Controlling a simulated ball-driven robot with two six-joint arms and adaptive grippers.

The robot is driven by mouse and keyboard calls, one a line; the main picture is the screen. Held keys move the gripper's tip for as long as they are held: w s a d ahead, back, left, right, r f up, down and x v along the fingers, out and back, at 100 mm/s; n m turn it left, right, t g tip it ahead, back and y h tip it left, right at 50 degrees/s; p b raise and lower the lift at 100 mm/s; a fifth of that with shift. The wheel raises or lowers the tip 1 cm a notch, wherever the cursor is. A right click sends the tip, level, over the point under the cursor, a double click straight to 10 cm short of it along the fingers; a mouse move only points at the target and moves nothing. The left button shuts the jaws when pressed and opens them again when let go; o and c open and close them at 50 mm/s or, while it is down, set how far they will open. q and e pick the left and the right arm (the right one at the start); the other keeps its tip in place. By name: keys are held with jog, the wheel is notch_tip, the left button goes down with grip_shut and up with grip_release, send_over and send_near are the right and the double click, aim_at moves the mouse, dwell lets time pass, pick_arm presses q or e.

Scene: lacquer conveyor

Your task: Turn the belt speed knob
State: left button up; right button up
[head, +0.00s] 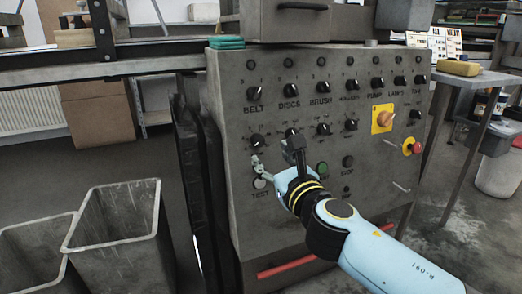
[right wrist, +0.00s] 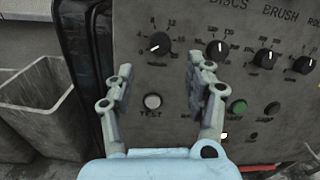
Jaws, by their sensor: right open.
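The grey control panel (head: 232,205) has a black knob (head: 252,93) above the label BELT at its upper left. Below that label is another black knob with a numbered dial (head: 257,141). In the right wrist view this lower dial knob (right wrist: 158,43) shows a white pointer line towards lower left. My right gripper (head: 275,158) is open in front of the panel's lower left. In the right wrist view its fingers (right wrist: 162,72) point up towards the lower dial knob, with empty space between them. I cannot tell its exact distance from the panel. My left gripper is not in view.
A white TEST button (right wrist: 152,101) sits below the dial knob. A green button (head: 322,168) and a red stop button (head: 416,148) are further right, with a yellow-plated orange switch (head: 384,118). Grey bins (head: 116,235) stand on the floor at left.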

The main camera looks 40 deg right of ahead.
aim_at(259, 142)
jog(key=x, duration=0.7)
jog(key=shift+w+d, duration=0.1)
jog(key=shift+w, duration=0.1)
grip_shut()
